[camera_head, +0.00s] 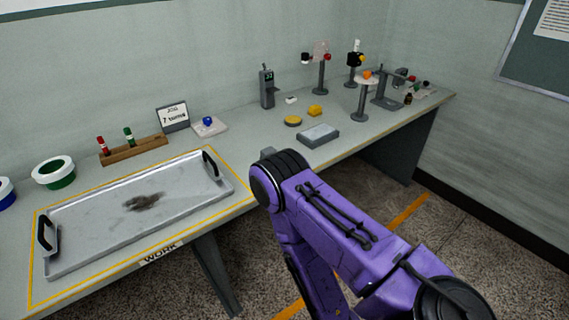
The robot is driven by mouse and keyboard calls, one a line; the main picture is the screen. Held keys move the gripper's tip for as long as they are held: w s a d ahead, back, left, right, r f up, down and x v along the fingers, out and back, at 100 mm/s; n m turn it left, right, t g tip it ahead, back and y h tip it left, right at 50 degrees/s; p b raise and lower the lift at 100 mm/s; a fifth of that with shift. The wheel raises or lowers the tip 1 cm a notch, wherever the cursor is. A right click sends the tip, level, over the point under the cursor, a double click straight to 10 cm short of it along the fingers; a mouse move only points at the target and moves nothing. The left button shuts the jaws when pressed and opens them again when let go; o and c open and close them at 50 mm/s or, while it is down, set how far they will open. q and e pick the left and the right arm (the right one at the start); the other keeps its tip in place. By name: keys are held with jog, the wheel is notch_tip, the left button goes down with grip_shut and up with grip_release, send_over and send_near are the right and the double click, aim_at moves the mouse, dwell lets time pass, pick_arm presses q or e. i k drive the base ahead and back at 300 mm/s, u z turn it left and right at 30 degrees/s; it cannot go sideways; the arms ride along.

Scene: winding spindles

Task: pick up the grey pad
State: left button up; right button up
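A grey rectangular pad (318,135), lighter on top with a darker grey side, lies flat near the front edge of the table, right of the middle. Nothing touches it. My purple right arm comes in from the lower right; its bent joint is below and left of the pad in the picture. Neither of my grippers shows in this view.
A metal tray (95,240) with black handles and a dark smudge stands at the left. Several spindle stands, one with an orange knob (367,75), stand at the right.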

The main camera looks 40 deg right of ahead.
aim_at(266, 152)
jog(key=z, duration=1.4)
jog(key=i, duration=0.1)
jog(key=u, duration=0.6)
